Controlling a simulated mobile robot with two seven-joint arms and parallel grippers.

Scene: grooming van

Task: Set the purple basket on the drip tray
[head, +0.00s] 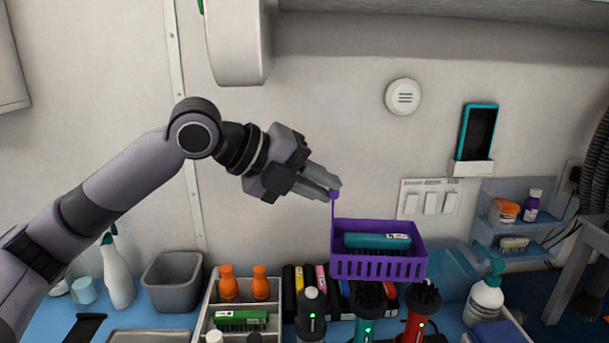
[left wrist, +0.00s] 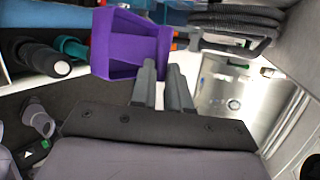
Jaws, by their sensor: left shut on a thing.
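In the left wrist view the purple basket (left wrist: 125,45) shows just beyond my left fingertips (left wrist: 163,75). A shallow grey metal tray (head: 150,336) shows partly at the bottom edge, at lower left; I cannot tell whether it is the drip tray. My right gripper is not in view.
A white caddy (head: 208,310) with orange bottles, a grey bin (head: 173,282) and a spray bottle (head: 117,275) are left. A pump bottle (head: 485,300) is right.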

